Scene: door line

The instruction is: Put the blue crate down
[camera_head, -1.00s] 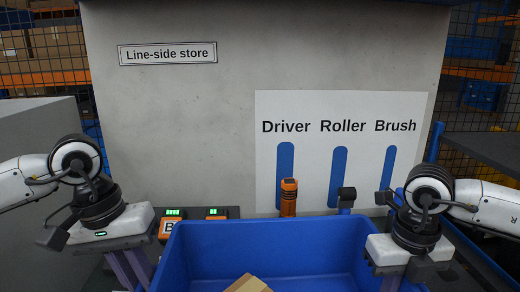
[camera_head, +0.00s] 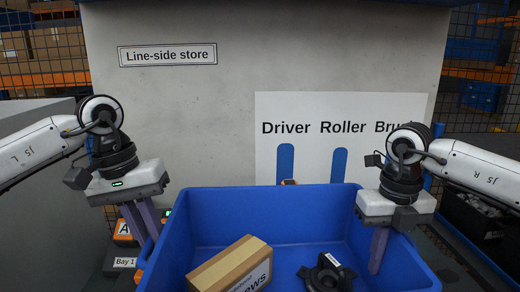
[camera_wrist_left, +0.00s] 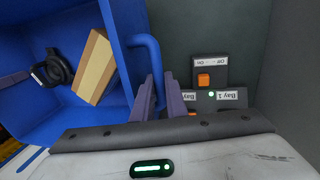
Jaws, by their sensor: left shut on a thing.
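The blue crate (camera_head: 262,203) is in the lower middle of the head view, roughly level, its bottom edge out of frame. Inside it are a cardboard box (camera_head: 228,266) and a black round part (camera_head: 328,275) with a white label. My left gripper (camera_head: 142,238) is at the crate's left side. In the left wrist view, my left gripper (camera_wrist_left: 160,97) is shut on the crate's blue handle (camera_wrist_left: 146,47). My right gripper (camera_head: 378,250) is shut at the crate's right side, with one finger in front of the inner wall. What lies under the crate is hidden.
Behind the crate stands a grey wall with a "Line-side store" sign (camera_head: 168,53) and a tool board (camera_head: 345,112) with blue tool shapes.

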